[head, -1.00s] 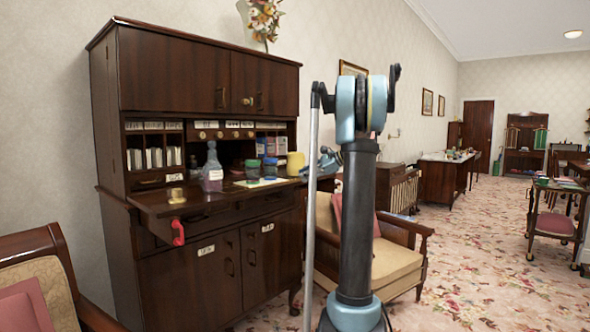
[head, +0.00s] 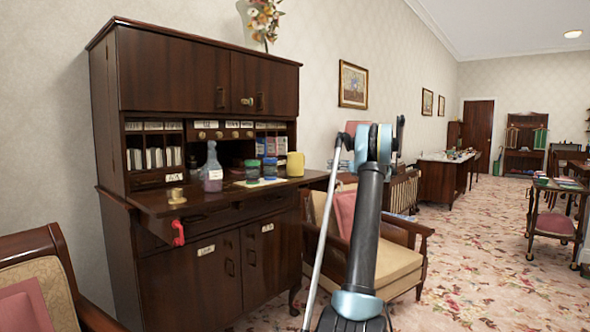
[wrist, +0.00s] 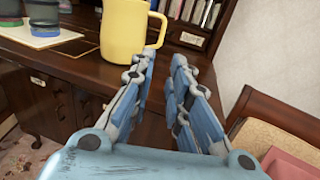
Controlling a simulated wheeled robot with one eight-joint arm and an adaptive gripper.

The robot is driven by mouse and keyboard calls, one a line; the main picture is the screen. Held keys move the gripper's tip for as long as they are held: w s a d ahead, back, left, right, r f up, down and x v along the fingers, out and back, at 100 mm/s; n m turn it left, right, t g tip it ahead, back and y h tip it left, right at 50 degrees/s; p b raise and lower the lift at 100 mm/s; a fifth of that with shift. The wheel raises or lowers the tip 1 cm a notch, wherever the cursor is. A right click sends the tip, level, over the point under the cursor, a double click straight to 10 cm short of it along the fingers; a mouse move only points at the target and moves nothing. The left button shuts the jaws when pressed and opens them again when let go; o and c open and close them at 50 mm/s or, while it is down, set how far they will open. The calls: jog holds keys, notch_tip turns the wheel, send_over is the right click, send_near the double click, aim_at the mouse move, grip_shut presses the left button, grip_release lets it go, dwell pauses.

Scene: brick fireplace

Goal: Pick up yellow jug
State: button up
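The yellow jug (head: 295,165) stands upright at the right end of the cabinet's fold-out desk shelf (head: 215,200). In the wrist view the jug (wrist: 122,32) is large at the top, left of centre, with its handle on the right. My gripper (wrist: 167,58) is open and empty, its two blue-grey fingers apart. The left fingertip appears close to the jug's handle and lower right side; I cannot tell whether it touches. The jug is not between the fingers. In the head view I cannot make out the gripper clearly around my arm.
Jars with green and blue lids (head: 270,170) stand left of the jug, beside a pale card (head: 258,183). A glass bottle (head: 212,168) stands farther left. An armchair (head: 395,262) is right of the cabinet, behind my arm. Carpet is open farther right.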

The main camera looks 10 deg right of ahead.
jog(key=x, duration=1.1)
jog(key=shift+f, duration=0.1)
jog(key=shift+x, duration=3)
jog(key=shift+d, duration=0.1)
jog(key=shift+c, duration=0.5)
grip_shut()
